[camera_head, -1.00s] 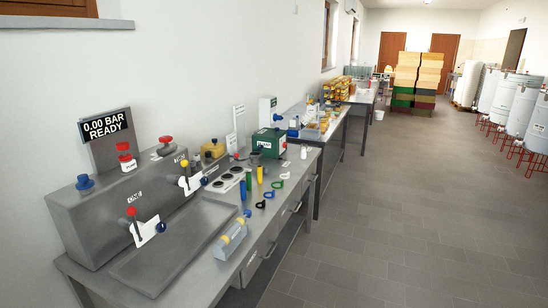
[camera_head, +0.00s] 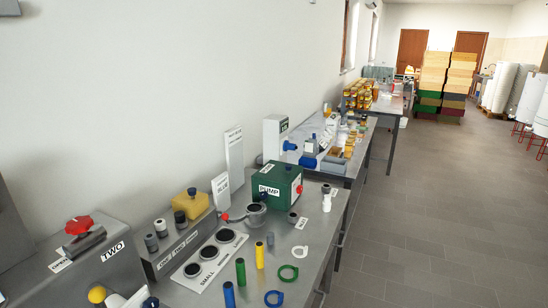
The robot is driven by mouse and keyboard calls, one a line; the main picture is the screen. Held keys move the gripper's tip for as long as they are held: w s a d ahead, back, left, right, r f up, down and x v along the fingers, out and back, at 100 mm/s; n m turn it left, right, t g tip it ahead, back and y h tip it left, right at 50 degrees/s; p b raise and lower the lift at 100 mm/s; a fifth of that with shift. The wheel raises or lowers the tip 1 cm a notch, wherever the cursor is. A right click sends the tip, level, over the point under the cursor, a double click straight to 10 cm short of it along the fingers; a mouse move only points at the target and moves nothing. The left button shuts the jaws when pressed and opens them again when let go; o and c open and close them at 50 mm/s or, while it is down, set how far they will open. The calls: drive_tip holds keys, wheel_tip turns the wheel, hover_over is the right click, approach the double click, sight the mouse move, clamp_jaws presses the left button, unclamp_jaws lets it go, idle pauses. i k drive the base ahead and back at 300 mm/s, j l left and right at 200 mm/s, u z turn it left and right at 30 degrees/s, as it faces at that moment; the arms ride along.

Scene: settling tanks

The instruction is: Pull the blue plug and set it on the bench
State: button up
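A small blue plug-like part (camera_head: 290,146) sticks out from the right side of an upright white box (camera_head: 275,137) on the bench, behind the green pump box; I cannot tell how it is joined. A separate blue cylinder (camera_head: 229,294) stands upright at the front of the near bench (camera_head: 300,260). My gripper is not in view.
The green pump box (camera_head: 277,184) stands before the white box. A yellow block (camera_head: 190,203), a panel of three round holes (camera_head: 209,256), green (camera_head: 241,271) and yellow (camera_head: 260,254) cylinders and several rings crowd the bench. The floor (camera_head: 430,215) at right is clear.

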sight(289, 146)
drive_tip(key=i+u, duration=0.1)
drive_tip(key=i, duration=0.35)
drive_tip(key=i+l, duration=0.3)
drive_tip(key=i, duration=0.15)
drive_tip(key=i+l+z, duration=0.1)
drive_tip(key=i+l, duration=0.5)
drive_tip(key=i, duration=0.25)
drive_tip(key=i+l+z, duration=0.1)
drive_tip(key=i+l, duration=0.2)
drive_tip(key=i, duration=0.15)
drive_tip(key=i+l, duration=0.25)
drive_tip(key=i, duration=0.2)
drive_tip(key=l+z, duration=0.05)
